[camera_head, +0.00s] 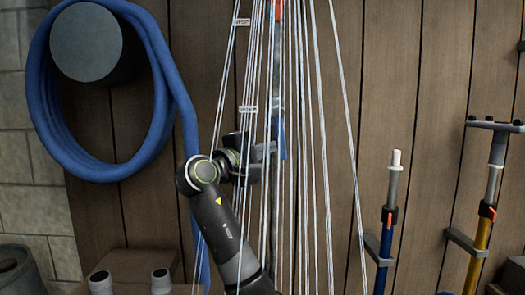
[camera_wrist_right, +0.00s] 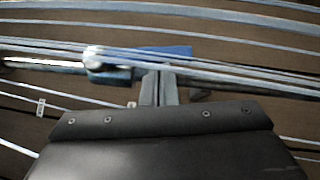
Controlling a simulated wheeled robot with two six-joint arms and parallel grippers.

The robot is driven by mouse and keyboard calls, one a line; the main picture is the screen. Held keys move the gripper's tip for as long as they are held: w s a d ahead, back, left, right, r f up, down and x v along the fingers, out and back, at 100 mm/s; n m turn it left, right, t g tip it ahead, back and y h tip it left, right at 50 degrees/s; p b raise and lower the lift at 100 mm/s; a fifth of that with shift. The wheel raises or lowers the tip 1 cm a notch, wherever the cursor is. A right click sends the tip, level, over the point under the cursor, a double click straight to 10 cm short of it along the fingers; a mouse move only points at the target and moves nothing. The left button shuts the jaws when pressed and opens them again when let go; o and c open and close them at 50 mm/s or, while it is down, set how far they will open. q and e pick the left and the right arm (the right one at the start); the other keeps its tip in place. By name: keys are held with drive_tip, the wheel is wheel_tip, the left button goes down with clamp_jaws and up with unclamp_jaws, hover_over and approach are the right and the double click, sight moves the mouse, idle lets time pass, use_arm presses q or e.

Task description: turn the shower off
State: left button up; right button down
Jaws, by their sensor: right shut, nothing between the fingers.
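A grey upright shower pipe (camera_head: 275,75) stands against the wood wall, with an orange part (camera_head: 278,10) near the top of the view. A blue part (camera_head: 281,140), perhaps the valve handle, is on the pipe. The blue part also shows in the right wrist view (camera_wrist_right: 176,51), just beyond my fingertips. My right gripper (camera_head: 268,150) is shut and empty, close beside the pipe and the blue part. Its fingers show in the right wrist view (camera_wrist_right: 158,87). Whether they touch the blue part, I cannot tell. My left gripper is not in view.
Thin pale lines (camera_head: 322,150) fan down from above, in front of the pipe and across my right arm; two carry small tags. A coiled blue hose (camera_head: 38,85) hangs on a round grey holder (camera_head: 88,42) at left. Blue (camera_head: 384,240) and yellow (camera_head: 477,265) poles stand at right.

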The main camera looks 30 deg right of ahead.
sight(285, 150)
drive_tip(key=n, duration=0.1)
drive_tip(key=s+d+n+t+h, duration=0.1)
drive_tip(key=d+n+h, duration=0.1)
drive_tip(key=shift+s+d+f+t+b, duration=0.2)
drive_tip(key=shift+s+f+t+b, duration=0.05)
drive_tip(key=shift+t+b, duration=0.05)
drive_tip(key=shift+s+d+r+n+t+h, duration=0.1)
drive_tip(key=shift+s+d+n+t+h, duration=0.1)
drive_tip(key=shift+d+n+t, duration=0.25)
drive_tip(key=shift+s+d+r+n+t+h, duration=0.1)
drive_tip(key=shift+s+d+n+t+h, duration=0.2)
drive_tip(key=shift+n, duration=0.35)
drive_tip(key=s+d+r+n+t+y+p, duration=0.1)
drive_tip(key=d+r+n+t+y+p, duration=0.1)
drive_tip(key=n+t, duration=0.5)
drive_tip(key=s+d+r+n+t+y+p, duration=0.2)
drive_tip(key=d+n+t+y+p, duration=0.1)
drive_tip(key=n+t+p, duration=0.4)
drive_tip(key=n+y, duration=0.1)
drive_tip(key=n, duration=0.2)
drive_tip(key=shift+r+n, duration=0.35)
drive_tip(key=shift+n, duration=0.05)
drive_tip(key=shift+r, duration=0.1)
